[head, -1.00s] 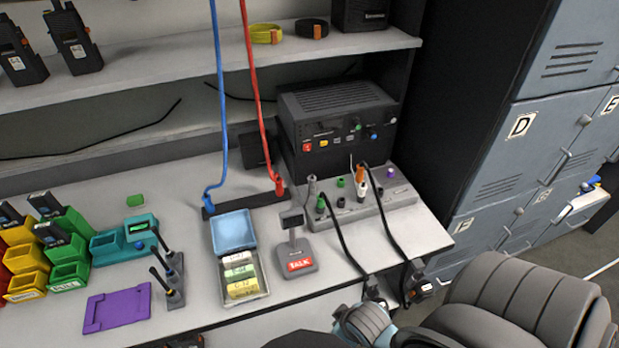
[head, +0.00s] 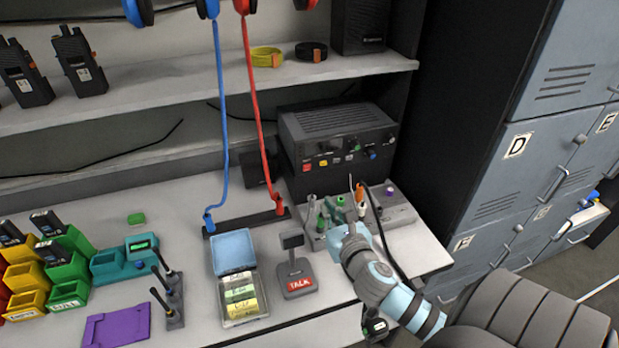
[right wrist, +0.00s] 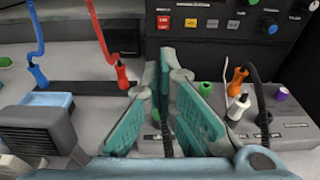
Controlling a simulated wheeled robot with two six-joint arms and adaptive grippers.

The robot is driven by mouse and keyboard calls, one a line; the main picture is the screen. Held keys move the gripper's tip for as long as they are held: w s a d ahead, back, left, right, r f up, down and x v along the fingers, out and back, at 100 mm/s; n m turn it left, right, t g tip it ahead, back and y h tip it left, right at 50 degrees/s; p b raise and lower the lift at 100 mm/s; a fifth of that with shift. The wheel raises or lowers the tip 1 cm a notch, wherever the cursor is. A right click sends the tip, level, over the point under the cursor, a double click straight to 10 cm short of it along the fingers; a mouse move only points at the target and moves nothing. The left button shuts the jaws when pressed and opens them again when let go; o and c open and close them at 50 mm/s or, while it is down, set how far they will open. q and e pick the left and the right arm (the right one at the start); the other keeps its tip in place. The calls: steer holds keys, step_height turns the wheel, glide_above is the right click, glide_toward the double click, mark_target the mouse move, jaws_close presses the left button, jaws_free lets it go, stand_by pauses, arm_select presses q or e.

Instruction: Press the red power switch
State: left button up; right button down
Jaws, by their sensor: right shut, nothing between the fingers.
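The red power switch (head: 306,168) is a small lit red button at the lower left of the front of a black radio unit (head: 338,125). My right gripper (head: 331,208) is over the desk in front of the unit, below and a little right of the switch in the head view. In the right wrist view its teal fingers (right wrist: 165,72) are shut and empty, pointing toward the unit, apart from the switch. My left gripper is not in view.
A grey socket strip (head: 400,215) with cables and coloured plugs lies beside and under my right gripper. A "TALK" desk microphone (head: 299,284) stands to its left. A red cord (head: 257,110) hangs left of the unit. A shelf (head: 200,95) runs above.

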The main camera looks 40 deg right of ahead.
steer(key=b, duration=0.1)
glide_toward(305, 171)
steer(key=x, duration=0.5)
steer(key=shift+w+d+f, duration=0.1)
steer(key=shift+w, duration=0.05)
steer(key=shift+w+d, duration=0.15)
steer(key=shift+w, duration=0.3)
